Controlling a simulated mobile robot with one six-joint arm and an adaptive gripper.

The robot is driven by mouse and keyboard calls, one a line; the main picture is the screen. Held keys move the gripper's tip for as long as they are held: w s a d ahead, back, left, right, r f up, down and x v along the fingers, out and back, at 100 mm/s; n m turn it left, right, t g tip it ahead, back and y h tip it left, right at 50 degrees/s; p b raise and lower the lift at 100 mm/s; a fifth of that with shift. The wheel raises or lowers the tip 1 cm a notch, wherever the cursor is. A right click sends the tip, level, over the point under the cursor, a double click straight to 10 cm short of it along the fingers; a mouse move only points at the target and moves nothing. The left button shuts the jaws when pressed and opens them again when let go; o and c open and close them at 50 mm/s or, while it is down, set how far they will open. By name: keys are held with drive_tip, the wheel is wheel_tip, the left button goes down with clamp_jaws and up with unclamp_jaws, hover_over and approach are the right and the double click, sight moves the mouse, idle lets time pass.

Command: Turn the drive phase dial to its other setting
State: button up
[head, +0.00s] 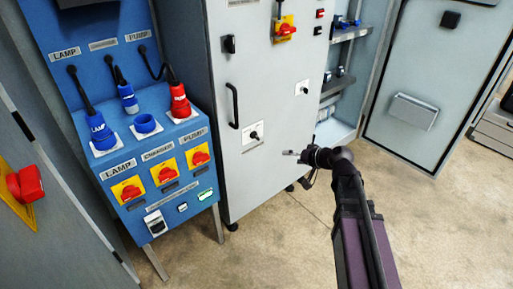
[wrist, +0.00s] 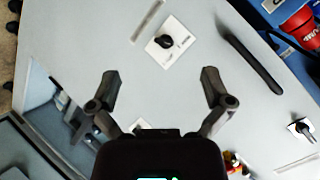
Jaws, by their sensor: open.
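A small black dial on a white plate (head: 253,135) sits low on the grey cabinet door. It also shows in the wrist view (wrist: 165,42), beyond and between my fingertips; its lettering is too small to read. A similar dial on a white plate (head: 302,88) sits higher and to the right. I cannot read which is the drive phase dial. My gripper (head: 290,153) is to the right of the lower dial in the head view. In the wrist view my gripper (wrist: 160,78) is open and empty, with its two fingers spread wide, apart from the dial.
A long black door handle (head: 235,105) stands out left of the dials. A black switch (head: 229,43) and a red-yellow switch (head: 285,28) are higher on the cabinet. A blue plug panel (head: 150,100) stands left. Floor on the right is clear.

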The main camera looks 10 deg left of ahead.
sight(257, 138)
drive_tip(key=w+a+f+m+t+y+b, duration=0.3)
drive_tip(key=w+a+f+t+b, duration=0.2)
drive_tip(key=b, duration=0.9)
drive_tip(key=w+f, duration=0.1)
drive_tip(key=w, duration=0.1)
drive_tip(key=shift+w+a+f+y, duration=0.2)
drive_tip(key=shift+w+y, duration=0.1)
drive_tip(key=shift+w, duration=0.05)
drive_tip(key=shift+w+a, duration=0.1)
drive_tip(key=x, duration=1.3)
drive_tip(key=shift+w+a+r, duration=0.15)
drive_tip(key=shift+w, duration=0.1)
drive_tip(key=c, duration=1.1)
